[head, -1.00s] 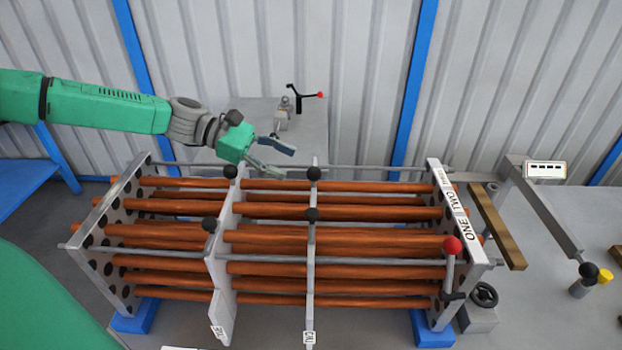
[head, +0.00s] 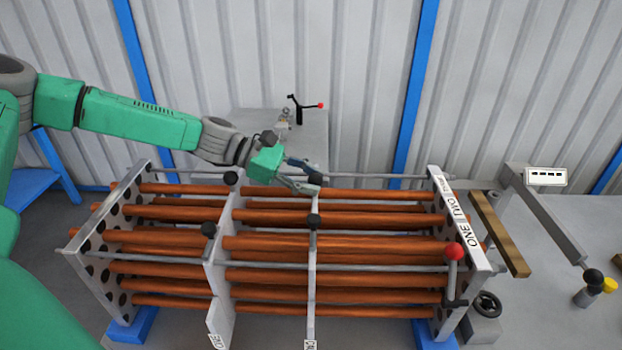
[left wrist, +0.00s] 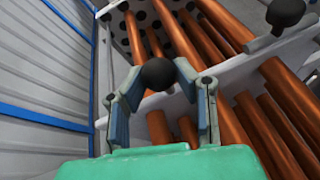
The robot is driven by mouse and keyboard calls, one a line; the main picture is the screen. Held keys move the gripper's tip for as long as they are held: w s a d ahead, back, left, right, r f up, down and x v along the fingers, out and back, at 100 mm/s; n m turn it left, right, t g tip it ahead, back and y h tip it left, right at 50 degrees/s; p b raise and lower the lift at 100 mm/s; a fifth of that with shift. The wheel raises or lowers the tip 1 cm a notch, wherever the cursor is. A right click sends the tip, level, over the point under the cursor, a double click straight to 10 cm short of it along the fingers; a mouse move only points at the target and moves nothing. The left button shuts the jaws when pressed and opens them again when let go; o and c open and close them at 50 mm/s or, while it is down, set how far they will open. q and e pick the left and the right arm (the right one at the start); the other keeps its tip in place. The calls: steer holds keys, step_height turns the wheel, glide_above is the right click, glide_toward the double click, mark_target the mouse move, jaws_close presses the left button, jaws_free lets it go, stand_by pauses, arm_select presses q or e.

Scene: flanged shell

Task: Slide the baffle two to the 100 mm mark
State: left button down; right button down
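The bundle's second thin baffle plate (head: 312,275) stands upright across the copper tubes, right of another baffle (head: 219,275). Its lower label is too small to read surely. It has a black knob at its top (head: 316,179) and another lower down (head: 314,221). My left gripper (head: 305,177) is at the top knob, coming from the left. In the left wrist view its two fingers (left wrist: 163,88) are spread, with a black knob (left wrist: 158,75) between or just beyond the tips. I cannot tell whether they touch it. My right gripper is not in view.
The right end plate (head: 462,225) reads ONE, TWO and a third word. A red-knobbed lever (head: 453,252) stands at its front. Rods (head: 370,267) run along the bundle. A digital readout (head: 545,177) and a wooden bar (head: 500,233) are at the right.

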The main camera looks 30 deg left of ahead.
arm_select(q)
steer(key=shift+w+d+r, duration=0.15)
steer(key=shift+d, duration=0.1)
steer(key=w+d+b, duration=0.3)
steer(key=w+d, duration=0.2)
steer(key=d, duration=0.3)
steer(key=shift+w+d+r+b, duration=0.15)
steer(key=shift+w+d+b, duration=0.1)
steer(key=shift+d+b, duration=0.15)
steer(key=c, duration=1.2)
jaws_free()
steer(key=shift+r, duration=0.1)
steer(key=shift+s, duration=0.2)
steer(key=shift+a, duration=0.1)
steer(key=v, duration=1.2)
